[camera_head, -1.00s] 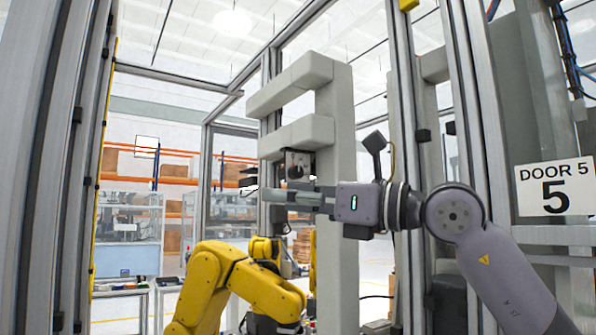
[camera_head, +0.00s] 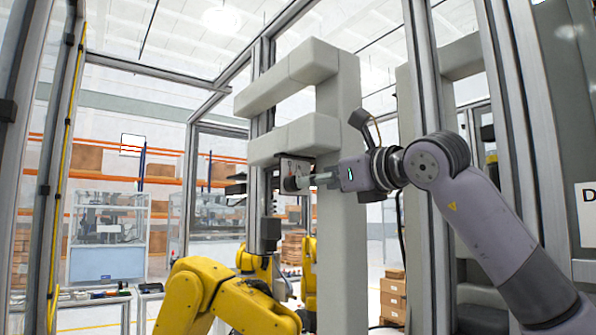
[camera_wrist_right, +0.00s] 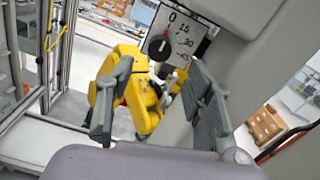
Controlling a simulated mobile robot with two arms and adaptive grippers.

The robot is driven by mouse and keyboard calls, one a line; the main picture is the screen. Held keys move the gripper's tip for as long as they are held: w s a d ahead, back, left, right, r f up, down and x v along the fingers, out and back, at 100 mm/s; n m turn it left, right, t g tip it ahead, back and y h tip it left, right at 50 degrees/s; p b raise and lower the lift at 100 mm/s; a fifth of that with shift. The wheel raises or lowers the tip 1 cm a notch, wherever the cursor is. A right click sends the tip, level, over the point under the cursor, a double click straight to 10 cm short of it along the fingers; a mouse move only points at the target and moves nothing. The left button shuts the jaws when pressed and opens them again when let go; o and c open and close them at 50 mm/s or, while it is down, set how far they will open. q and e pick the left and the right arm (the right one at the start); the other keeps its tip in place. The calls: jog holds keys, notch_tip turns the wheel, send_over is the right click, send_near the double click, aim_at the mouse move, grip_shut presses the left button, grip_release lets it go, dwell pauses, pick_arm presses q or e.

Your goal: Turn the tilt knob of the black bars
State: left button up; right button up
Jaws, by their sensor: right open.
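The tilt knob (camera_wrist_right: 160,47) is round and dark with a pale pointer mark. It sits on a white dial plate (camera_wrist_right: 183,40) marked 0, 15, 30 and more. The plate also shows in the head view (camera_head: 300,165), under a grey beam, with the knob (camera_head: 290,184) on it. My right gripper (camera_wrist_right: 160,70) is open and empty, its two fingers apart below the knob in the wrist view. In the head view my right gripper (camera_head: 308,181) points left, its tips close to the knob; contact cannot be told. Dark bars (camera_head: 236,189) stick out left of the plate. My left gripper is out of view.
A grey post with thick beams (camera_head: 340,220) stands beside my right gripper. A yellow robot arm (camera_head: 225,295) is below. Metal frame posts (camera_head: 430,120) stand near my right arm. Boxes (camera_head: 393,290) are farther back.

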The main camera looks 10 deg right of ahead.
aim_at(293, 184)
jog(key=p+x, duration=0.3)
jog(key=x, duration=0.4)
jog(key=shift+w+a, duration=0.15)
jog(key=shift+w, duration=0.1)
jog(key=shift+s+r, duration=0.1)
jog(key=shift+s, duration=0.05)
jog(key=shift+c, duration=1)
jog(key=c, duration=0.9)
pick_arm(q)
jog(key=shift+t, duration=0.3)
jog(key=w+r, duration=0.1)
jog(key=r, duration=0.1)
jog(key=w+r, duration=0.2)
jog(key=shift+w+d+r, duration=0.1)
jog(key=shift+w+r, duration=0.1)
pick_arm(e)
grip_shut()
